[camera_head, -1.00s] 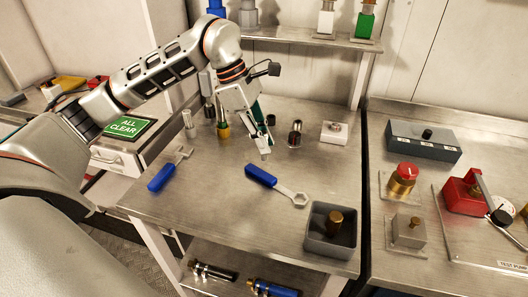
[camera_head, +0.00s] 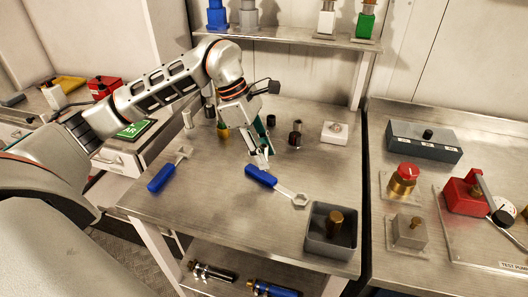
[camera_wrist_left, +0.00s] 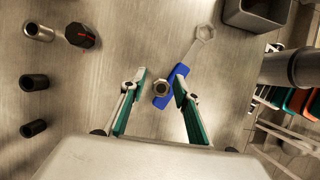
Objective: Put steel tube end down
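My left gripper (camera_head: 259,155) is low over the middle of the table, close to the blue handle of the wrench (camera_head: 262,177). In the left wrist view the green-padded fingers (camera_wrist_left: 161,84) stand apart. A small steel tube end (camera_wrist_left: 161,88), seen from above as a ring, is between the fingertips, with a narrow gap on each side. It overlaps the end of the blue handle (camera_wrist_left: 164,102) in that view; I cannot tell whether it touches the handle or the table. In the head view the fingers largely hide it. My right gripper is not in view.
Dark cylinders (camera_head: 295,139) and a white block with a knob (camera_head: 335,132) stand behind. A grey bin (camera_head: 329,249) stands front right. Another blue-handled tool (camera_head: 161,178) lies left. Bare table lies between the tools and the front edge.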

